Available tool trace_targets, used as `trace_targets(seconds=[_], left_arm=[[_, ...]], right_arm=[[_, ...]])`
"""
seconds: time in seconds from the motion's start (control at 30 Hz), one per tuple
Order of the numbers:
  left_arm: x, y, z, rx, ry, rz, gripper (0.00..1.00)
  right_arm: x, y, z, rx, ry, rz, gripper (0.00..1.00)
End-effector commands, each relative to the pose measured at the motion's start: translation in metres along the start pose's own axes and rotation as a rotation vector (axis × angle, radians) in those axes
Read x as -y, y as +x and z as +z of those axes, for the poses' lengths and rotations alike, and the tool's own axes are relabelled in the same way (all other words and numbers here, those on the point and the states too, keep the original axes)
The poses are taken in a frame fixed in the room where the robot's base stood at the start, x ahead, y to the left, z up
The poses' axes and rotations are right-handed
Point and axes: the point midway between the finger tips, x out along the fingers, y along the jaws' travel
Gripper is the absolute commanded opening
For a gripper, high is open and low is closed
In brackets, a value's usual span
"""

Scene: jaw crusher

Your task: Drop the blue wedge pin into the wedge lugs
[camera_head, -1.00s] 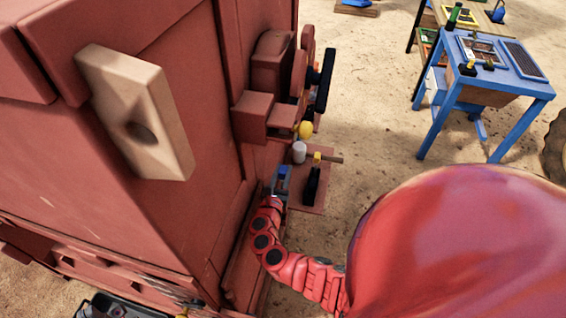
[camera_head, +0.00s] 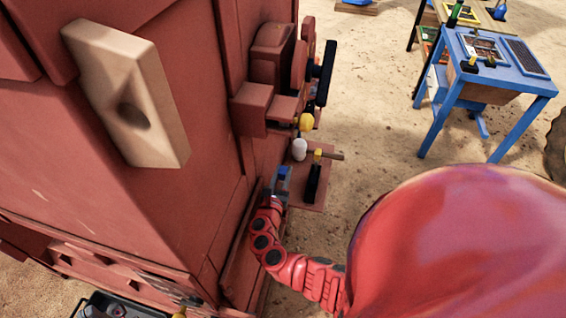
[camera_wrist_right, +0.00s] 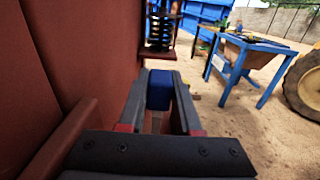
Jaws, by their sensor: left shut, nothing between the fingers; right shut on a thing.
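My right gripper (camera_head: 281,178) is beside the red crusher's side wall (camera_head: 150,215), at the end of the red arm that comes in from the lower right. It is shut on the blue wedge pin (camera_head: 283,172). In the right wrist view the blue pin (camera_wrist_right: 159,90) sits between the two grey fingers, with the red wall close on the left. The pin's lower end is hidden. I cannot clearly pick out the wedge lugs. My left gripper does not show in either view.
A small red shelf (camera_head: 313,195) just past the gripper holds a white-headed mallet (camera_head: 300,150) and a black tool with a yellow top (camera_head: 314,178). A black coil spring (camera_wrist_right: 160,28) stands ahead. A blue table (camera_head: 495,80) stands right, with open sand between.

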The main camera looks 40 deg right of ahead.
Motion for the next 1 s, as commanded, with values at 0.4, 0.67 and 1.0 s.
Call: trace_targets(seconds=[0.4, 0.67, 1.0], left_arm=[[0.000, -0.007, 0.001, 0.000, 0.000, 0.000, 0.00], [0.000, -0.007, 0.001, 0.000, 0.000, 0.000, 0.00], [-0.001, -0.010, 0.002, 0.000, 0.000, 0.000, 0.00]], right_arm=[[0.000, 0.000, -0.008, 0.002, 0.000, 0.000, 0.41], [0.000, 0.000, -0.008, 0.000, 0.000, 0.000, 0.67], [-0.001, -0.011, -0.011, -0.002, -0.002, 0.003, 0.67]])
